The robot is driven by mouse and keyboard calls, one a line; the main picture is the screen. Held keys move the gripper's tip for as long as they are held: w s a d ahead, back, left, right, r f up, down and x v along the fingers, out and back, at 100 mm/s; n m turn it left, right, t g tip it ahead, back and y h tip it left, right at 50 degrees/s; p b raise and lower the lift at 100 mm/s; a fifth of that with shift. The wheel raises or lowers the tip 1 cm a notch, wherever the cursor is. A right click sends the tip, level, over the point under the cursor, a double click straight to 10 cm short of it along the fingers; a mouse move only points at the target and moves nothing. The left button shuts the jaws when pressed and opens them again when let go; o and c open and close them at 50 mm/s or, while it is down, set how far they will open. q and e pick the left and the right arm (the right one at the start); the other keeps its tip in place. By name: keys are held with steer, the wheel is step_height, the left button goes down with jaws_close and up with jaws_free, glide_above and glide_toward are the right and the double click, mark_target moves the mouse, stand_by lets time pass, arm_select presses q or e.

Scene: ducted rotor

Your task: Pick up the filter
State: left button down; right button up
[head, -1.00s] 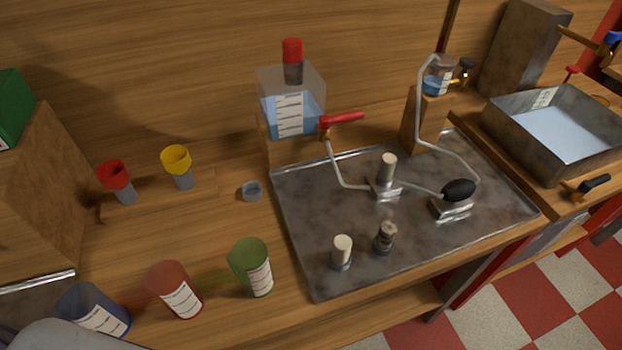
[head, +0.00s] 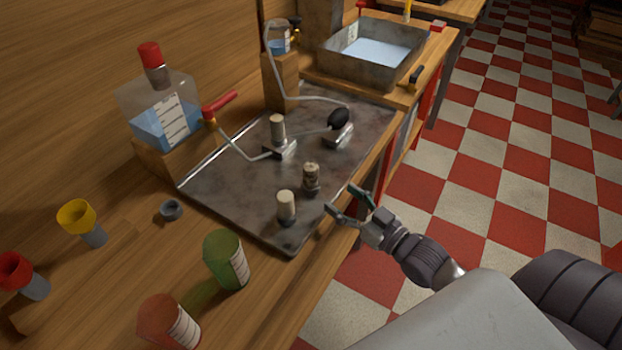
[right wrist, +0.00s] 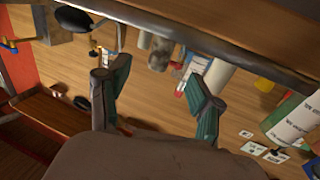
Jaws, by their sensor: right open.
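Several small upright cylinders stand on the grey metal tray (head: 222,192): a smooth cream one (head: 286,206), a mottled worn one (head: 311,178), and a cream one (head: 277,129) seated in a metal block with tubing. I cannot tell for sure which is the filter. My right gripper (head: 340,198) is open and empty, beside the tray's front right edge, apart from the cylinders. In the right wrist view its spread fingers (right wrist: 158,72) show below the bench edge, with the mottled cylinder (right wrist: 160,52) beyond. My left gripper is not in view.
A green cup (head: 226,260), a red cup (head: 170,322) and a grey ring (head: 171,210) stand left of the tray. Open floor lies right.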

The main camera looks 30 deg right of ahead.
mark_target(316, 180)
steer(key=b+x, duration=0.1)
steer(key=x, duration=0.4)
steer(key=shift+f, duration=0.1)
steer(key=b+x, duration=0.3)
steer(key=x, duration=0.2)
steer(key=shift+w+a, duration=0.15)
jaws_close()
